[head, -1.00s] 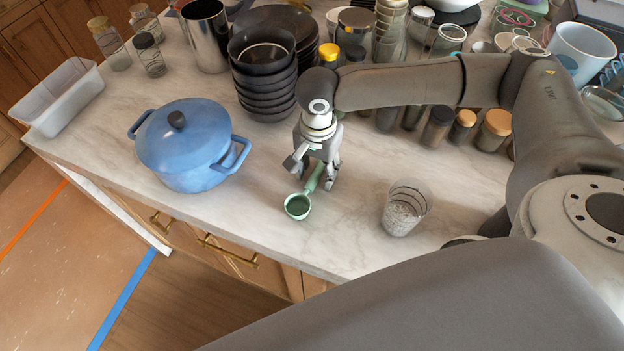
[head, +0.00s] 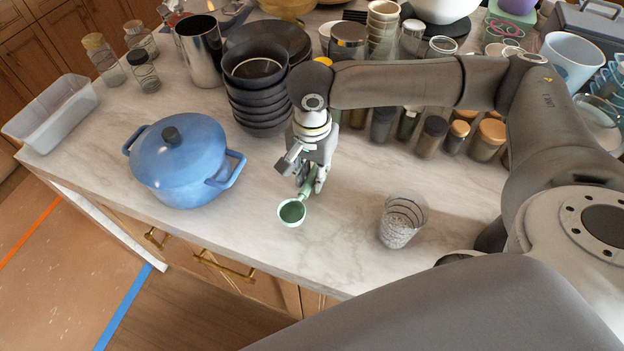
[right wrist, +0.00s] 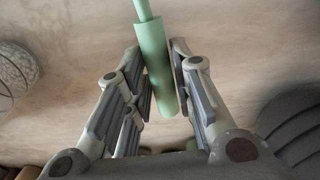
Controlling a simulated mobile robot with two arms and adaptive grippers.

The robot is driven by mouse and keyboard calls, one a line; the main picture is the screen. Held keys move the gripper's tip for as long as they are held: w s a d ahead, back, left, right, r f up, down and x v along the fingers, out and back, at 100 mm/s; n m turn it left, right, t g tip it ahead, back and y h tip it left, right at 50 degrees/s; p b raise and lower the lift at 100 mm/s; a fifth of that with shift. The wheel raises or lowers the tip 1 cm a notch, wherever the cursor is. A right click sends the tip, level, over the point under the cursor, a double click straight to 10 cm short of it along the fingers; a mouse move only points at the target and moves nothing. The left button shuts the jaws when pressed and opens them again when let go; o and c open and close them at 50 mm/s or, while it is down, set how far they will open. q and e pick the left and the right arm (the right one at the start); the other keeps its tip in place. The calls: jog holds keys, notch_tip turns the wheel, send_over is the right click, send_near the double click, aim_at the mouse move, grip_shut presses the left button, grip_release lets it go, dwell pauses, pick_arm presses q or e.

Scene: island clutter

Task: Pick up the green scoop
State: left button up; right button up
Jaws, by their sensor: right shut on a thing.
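The green scoop (head: 292,212) is near the front edge of the counter in the head view, its round bowl toward the edge and its handle running up into my right gripper (head: 309,186). In the right wrist view the green handle (right wrist: 155,60) lies between the two fingers of my right gripper (right wrist: 160,92), which is shut on it. Whether the scoop still touches the counter I cannot tell. My left gripper is not in view.
A blue lidded pot (head: 180,160) stands left of the gripper, and a patterned glass (head: 402,220) stands to the right. Stacked black bowls (head: 258,92) and several jars (head: 432,136) stand behind. The marble counter (head: 340,240) is clear around the scoop.

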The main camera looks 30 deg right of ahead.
aim_at(305, 182)
jog(key=s+a+r+b, duration=0.1)
jog(key=s+a+r, duration=0.7)
jog(key=s+r, duration=0.1)
jog(key=shift+s+a, duration=0.4)
jog(key=shift+s, duration=0.35)
jog(key=shift+r, duration=0.1)
jog(key=o, duration=0.4)
grip_shut()
